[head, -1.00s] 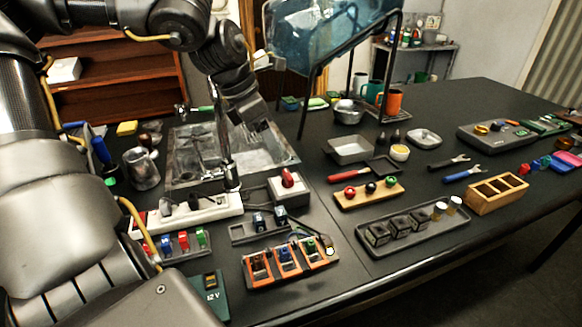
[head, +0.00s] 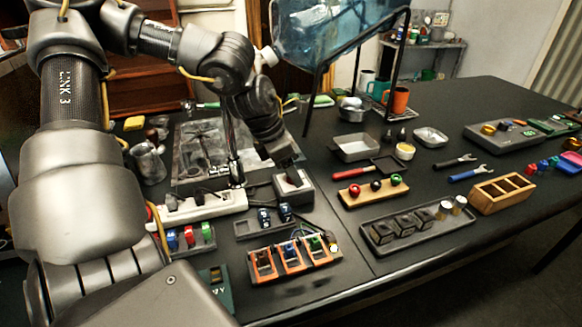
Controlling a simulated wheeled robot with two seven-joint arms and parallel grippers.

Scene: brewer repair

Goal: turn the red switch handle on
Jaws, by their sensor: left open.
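The switch box (head: 303,193) is a small grey block on the dark table, just left of centre and right of the power strip. My left gripper (head: 291,171) is directly over it, pointing down, with open jaws at the red handle on its top. The fingers hide most of the handle, so its angle and any contact with the jaws cannot be told. My right gripper is not in view.
A metal sink (head: 186,168) with an upright tap (head: 235,160) is left of the gripper. A white power strip (head: 200,207), a tray of orange-framed parts (head: 292,262) and a wooden block with coloured knobs (head: 374,194) surround the switch box. A water-bottle stand (head: 318,98) rises behind.

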